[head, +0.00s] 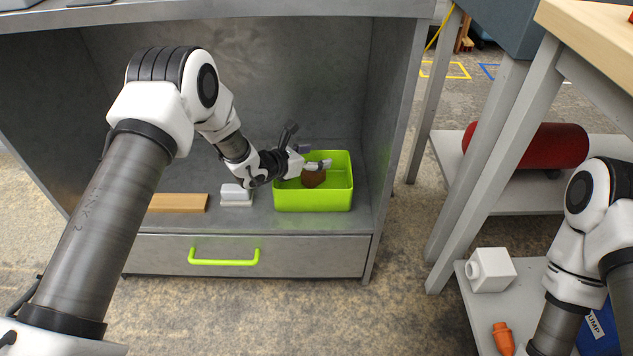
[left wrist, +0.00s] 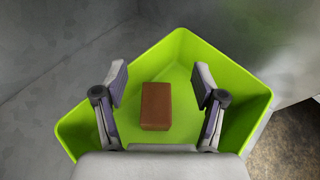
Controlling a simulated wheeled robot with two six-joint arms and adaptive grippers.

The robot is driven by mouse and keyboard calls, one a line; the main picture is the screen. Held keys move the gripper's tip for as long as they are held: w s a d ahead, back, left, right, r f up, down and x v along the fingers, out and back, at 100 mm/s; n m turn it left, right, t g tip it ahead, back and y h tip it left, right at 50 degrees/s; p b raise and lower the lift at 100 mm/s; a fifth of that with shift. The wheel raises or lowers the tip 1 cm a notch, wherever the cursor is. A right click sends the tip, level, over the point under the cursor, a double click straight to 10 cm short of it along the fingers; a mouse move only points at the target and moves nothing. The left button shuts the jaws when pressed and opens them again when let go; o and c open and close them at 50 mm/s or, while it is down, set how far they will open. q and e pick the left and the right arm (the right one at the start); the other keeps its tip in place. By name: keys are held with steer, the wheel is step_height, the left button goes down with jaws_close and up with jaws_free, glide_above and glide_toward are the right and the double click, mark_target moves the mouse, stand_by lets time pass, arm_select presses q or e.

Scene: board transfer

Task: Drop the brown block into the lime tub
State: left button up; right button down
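The lime tub (head: 313,202) stands on the floor of the grey cabinet, at its right end. It also fills much of the left wrist view (left wrist: 92,130). The brown block (head: 313,179) is inside the tub's outline, just below my left fingers; whether it rests on the tub floor I cannot tell. In the left wrist view the brown block (left wrist: 156,106) shows between the fingers with a clear gap on each side. My left gripper (head: 322,165) is open above the tub, its fingers (left wrist: 160,84) spread and not touching the block. My right gripper is out of view.
A white block-like item (head: 236,195) and a tan board (head: 178,203) lie left of the tub. Cabinet walls and a top close in around my left arm. Below is a drawer with a lime handle (head: 224,262). A shelf rack with a red cylinder (head: 540,146) stands right.

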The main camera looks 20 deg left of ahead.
arm_select(q)
steer(key=v, duration=1.2)
